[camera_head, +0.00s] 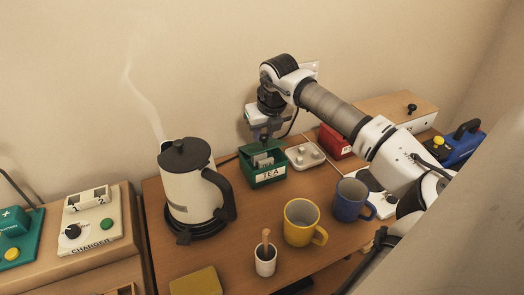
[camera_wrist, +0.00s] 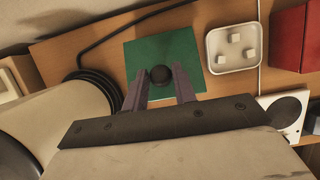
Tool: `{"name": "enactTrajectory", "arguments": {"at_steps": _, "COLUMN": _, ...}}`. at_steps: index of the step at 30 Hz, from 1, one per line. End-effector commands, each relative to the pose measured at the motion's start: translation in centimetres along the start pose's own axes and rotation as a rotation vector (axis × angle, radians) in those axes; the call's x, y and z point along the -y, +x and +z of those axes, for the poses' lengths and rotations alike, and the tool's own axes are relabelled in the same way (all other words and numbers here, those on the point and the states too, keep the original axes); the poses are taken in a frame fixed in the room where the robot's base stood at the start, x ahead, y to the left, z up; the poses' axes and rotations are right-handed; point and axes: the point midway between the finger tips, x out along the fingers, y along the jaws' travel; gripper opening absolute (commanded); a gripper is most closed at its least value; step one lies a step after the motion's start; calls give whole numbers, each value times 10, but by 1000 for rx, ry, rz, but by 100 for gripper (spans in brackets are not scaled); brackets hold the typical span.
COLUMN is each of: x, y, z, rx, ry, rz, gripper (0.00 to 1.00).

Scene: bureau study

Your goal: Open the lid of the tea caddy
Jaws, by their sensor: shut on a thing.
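The tea caddy (camera_head: 268,178) is a green box with a white TEA label, on the desk behind the mugs. In the wrist view its green lid (camera_wrist: 190,50) shows from above as a flat square with a round dark knob (camera_wrist: 160,74) in the middle. My gripper (camera_head: 264,160) comes down on the caddy from above. In the wrist view my gripper's two grey fingers (camera_wrist: 161,80) stand on either side of the knob, shut on it. The lid appears to lie flat on the box; I cannot tell if it is raised at all. The inside is hidden.
A steaming kettle (camera_head: 187,185) stands close left of the caddy. A white tray with cubes (camera_head: 305,156) is close right, then a red box (camera_head: 335,142). A yellow mug (camera_head: 300,222), blue mug (camera_head: 351,200) and white cup (camera_head: 265,262) stand in front. The wall is behind.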

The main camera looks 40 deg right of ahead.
Motion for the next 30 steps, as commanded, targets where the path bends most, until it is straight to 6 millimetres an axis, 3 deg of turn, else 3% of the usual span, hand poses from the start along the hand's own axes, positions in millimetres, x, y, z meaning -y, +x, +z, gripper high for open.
{"name": "enactTrajectory", "arguments": {"at_steps": 7, "x": 0, "y": -5, "z": 15, "rx": 5, "ry": 0, "rz": -1, "gripper": 13}}
{"name": "enactTrajectory", "arguments": {"at_steps": 30, "x": 0, "y": -7, "z": 30, "rx": 4, "ry": -1, "rz": 0, "gripper": 12}}
